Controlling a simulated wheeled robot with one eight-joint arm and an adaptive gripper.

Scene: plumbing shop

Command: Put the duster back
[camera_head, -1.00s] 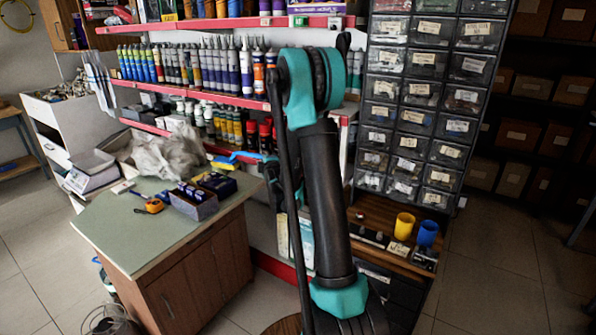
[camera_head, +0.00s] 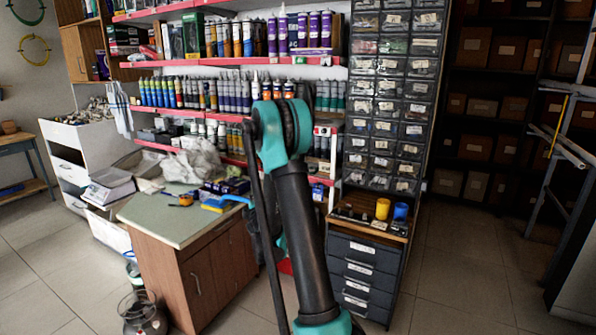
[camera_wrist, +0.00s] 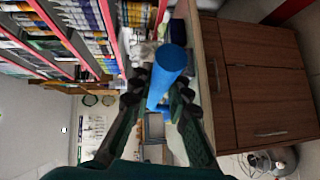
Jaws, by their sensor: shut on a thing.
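The duster (camera_head: 216,206) shows in the head view as a blue head with a curved blue handle, in front of the right part of the green-topped counter (camera_head: 160,222). Whether it touches the counter top, I cannot tell. In the wrist view a thick blue cylinder, part of the duster (camera_wrist: 167,72), lies between the dark fingers of my gripper (camera_wrist: 160,97). My gripper is shut on it. In the head view my arm's black link and teal joint hide most of the gripper.
An orange tape measure (camera_head: 183,200), dark boxes (camera_head: 228,186) and a crumpled plastic bag (camera_head: 198,160) are on the counter. Shelves of bottles (camera_head: 235,95) stand behind. A drawer cabinet (camera_head: 362,270) with a yellow cup (camera_head: 382,208) and blue cup (camera_head: 401,211) stands right. Floor at right is clear.

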